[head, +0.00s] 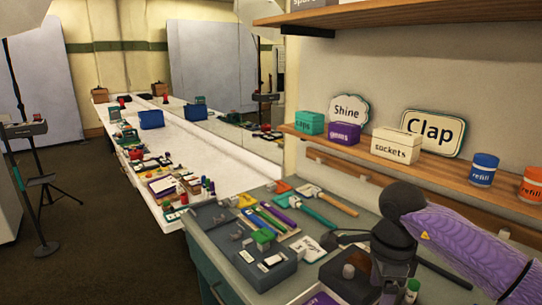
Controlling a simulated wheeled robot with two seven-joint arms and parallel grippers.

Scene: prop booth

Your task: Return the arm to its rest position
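My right arm, with a purple sleeve-like cover, comes in from the lower right. Its dark gripper (391,278) points down over the near right part of the grey workbench (205,248). The fingertips are low in the picture and hard to make out against the dark objects around them, so I cannot tell whether they are open or shut. A small bottle with a green cap (411,287) shows right beside the gripper. My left arm and gripper are not in view.
A grey box (238,240), marker pens (272,217) and hand tools (328,198) crowd the bench. The shelf (450,176) above holds boxes, signs and refill tins (483,170). A long white counter (210,165) runs back left; dark floor (110,240) lies open beside it.

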